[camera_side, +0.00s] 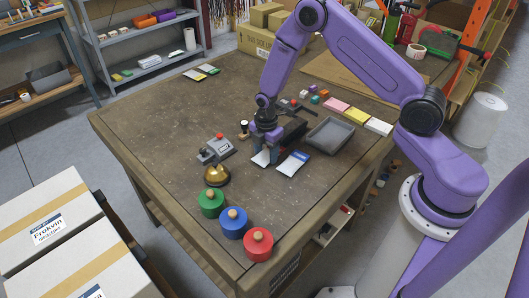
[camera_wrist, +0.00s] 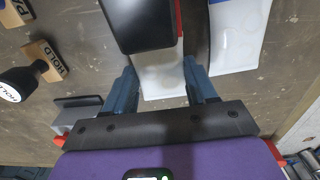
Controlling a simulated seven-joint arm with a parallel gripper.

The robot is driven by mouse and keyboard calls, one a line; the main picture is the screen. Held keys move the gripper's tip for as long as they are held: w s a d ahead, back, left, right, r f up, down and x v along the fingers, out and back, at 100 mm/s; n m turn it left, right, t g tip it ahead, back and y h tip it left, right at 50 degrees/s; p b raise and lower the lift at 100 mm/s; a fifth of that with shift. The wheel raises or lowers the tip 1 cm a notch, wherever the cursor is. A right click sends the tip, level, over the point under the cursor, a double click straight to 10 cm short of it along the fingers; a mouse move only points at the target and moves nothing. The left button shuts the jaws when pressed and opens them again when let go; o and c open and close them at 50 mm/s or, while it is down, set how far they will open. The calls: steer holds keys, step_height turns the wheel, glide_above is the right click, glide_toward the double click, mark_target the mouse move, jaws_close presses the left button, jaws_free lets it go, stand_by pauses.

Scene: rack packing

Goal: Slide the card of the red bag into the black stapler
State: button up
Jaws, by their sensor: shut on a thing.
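A pale, see-through bag (camera_wrist: 162,75) lies between the two fingers of my gripper (camera_wrist: 160,64), which is shut on its sides. A narrow red edge, probably its card (camera_wrist: 179,18), shows at the bag's far end, beside the black stapler (camera_wrist: 140,25). The stapler covers that end, so I cannot tell how far in the card is. In the side view my gripper (camera_side: 265,153) is low at the table, with the bag's white end (camera_side: 261,158) showing between the fingers. The black stapler (camera_side: 293,130) is just behind it, partly hidden.
A bag with a blue card (camera_side: 293,163) lies close on the right. A grey tray (camera_side: 330,134) is beyond it. A grey device with a red knob (camera_side: 215,149), a brass bell (camera_side: 217,175) and round weights (camera_side: 233,222) stand left and front.

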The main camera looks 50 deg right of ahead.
steer(key=o, duration=1.1)
steer(key=shift+o, duration=0.2)
steer(key=shift+r, duration=0.1)
